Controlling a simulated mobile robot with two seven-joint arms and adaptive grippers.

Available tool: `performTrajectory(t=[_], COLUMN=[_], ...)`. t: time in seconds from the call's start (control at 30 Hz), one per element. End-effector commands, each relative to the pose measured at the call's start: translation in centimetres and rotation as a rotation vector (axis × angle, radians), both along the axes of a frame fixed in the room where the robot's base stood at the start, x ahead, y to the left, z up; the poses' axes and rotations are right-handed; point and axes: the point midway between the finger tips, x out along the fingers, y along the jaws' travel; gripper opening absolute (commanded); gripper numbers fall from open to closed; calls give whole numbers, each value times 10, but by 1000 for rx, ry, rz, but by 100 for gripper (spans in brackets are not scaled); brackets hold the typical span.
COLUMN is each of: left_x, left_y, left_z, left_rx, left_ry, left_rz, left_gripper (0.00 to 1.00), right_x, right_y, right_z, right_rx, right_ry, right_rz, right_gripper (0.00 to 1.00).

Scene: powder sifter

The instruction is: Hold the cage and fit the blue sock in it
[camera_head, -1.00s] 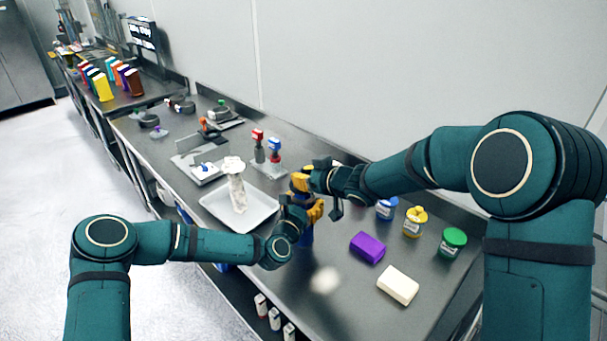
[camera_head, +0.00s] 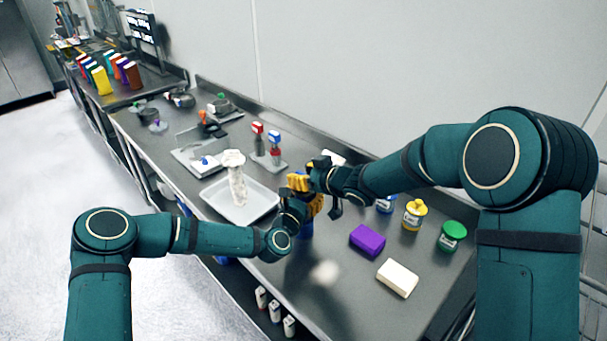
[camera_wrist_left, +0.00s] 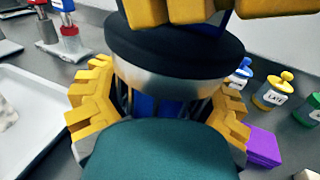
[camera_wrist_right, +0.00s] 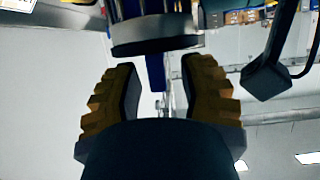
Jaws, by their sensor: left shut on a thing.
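The cage, with a silver ring and dark top (camera_wrist_left: 175,65), stands upright between the yellow fingers of my left gripper (camera_wrist_left: 160,100), which is shut on it. Thin cage wires show below the ring, with the blue sock (camera_wrist_left: 145,105) among them. Blue also shows below the grippers in the head view (camera_head: 305,229). My right gripper (camera_head: 300,183) is just above the cage top, its fingers apart. In the right wrist view its fingers (camera_wrist_right: 160,75) are spread, with the ring and a blue strip beyond them. The sock's exact seating is hidden.
A white tray (camera_head: 270,205) holding a pale upright object (camera_head: 236,182) is to the left. A purple block (camera_head: 367,240), a white block (camera_head: 397,278), a yellow-lidded jar (camera_head: 414,215) and a green-lidded jar (camera_head: 452,236) are to the right. A stamp rack (camera_head: 268,160) stands behind.

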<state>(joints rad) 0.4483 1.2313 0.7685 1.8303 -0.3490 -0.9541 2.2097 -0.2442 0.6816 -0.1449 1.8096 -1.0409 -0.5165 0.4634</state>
Motion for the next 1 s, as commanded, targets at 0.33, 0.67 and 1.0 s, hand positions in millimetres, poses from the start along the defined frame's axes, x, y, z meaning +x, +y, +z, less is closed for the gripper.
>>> performTrajectory(t=[0.33,0.67,1.0], left_x=[0,0,0], left_y=[0,0,0], left_z=[0,0,0], left_rx=[0,0,0], left_ry=[-1,0,-1], left_rz=[0,0,0], left_gripper=[23,23,23], right_x=[-3,-41,-76], right_y=[-4,-41,-72], right_z=[3,25,44], right_rx=[0,1,1], right_ry=[0,0,-2], right_rz=[-1,-4,-1], right_gripper=[39,39,39])
